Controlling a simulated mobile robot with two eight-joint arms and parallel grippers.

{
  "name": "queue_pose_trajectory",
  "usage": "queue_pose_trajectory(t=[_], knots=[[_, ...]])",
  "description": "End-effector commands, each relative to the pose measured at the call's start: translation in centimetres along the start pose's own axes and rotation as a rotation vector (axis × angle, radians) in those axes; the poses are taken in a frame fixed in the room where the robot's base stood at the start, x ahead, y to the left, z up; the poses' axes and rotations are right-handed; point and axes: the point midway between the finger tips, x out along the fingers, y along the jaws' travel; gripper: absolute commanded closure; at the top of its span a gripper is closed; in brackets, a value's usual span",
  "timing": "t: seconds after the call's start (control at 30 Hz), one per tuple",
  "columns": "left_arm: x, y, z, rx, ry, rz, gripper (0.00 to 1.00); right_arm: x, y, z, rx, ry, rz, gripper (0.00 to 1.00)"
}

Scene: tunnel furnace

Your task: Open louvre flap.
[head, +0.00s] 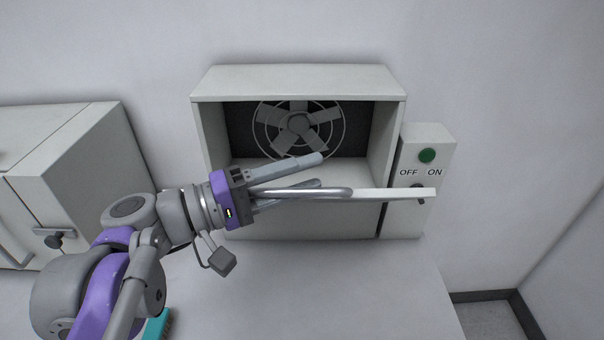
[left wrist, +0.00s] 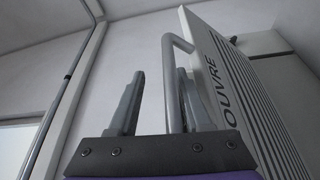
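The louvre flap (head: 400,196) shows nearly edge-on in the head view, standing out from the front of a light grey box, whose inside is exposed. In the left wrist view the flap (left wrist: 232,80) is a white panel with slats and the letters "OUVRE". Its metal bar handle (head: 310,193) also shows in the left wrist view (left wrist: 171,85). My left gripper (head: 320,170) is at the handle, with its fingers apart. The bar runs close beside the right finger in the wrist view; contact cannot be told. My right gripper is out of view.
A fan (head: 298,124) sits inside the box (head: 300,82). A control box (head: 428,140) with a green button and an OFF/ON switch stands at its right. A grey cabinet (head: 80,150) is at the left. The white worktop (head: 330,290) in front is largely clear, with a teal object (head: 157,325) near the arm.

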Motion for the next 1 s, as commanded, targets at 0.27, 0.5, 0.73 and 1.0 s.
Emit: queue_pose_trajectory(t=[0.27, 0.5, 0.73, 1.0], knots=[[-0.3, 0.0, -0.1, 0.0, 0.001, 0.0, 0.53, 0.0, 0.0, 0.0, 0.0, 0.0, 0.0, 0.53], [-3.4, 0.0, -0.2, 0.001, 0.008, -0.001, 0.53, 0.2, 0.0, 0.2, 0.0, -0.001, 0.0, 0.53], [-7.6, 0.0, -0.2, 0.001, 0.009, -0.001, 0.53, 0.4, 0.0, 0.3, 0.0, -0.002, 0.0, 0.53], [-10.5, 0.0, -0.1, 0.001, 0.005, 0.0, 0.53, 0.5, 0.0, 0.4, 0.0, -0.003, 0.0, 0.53]])
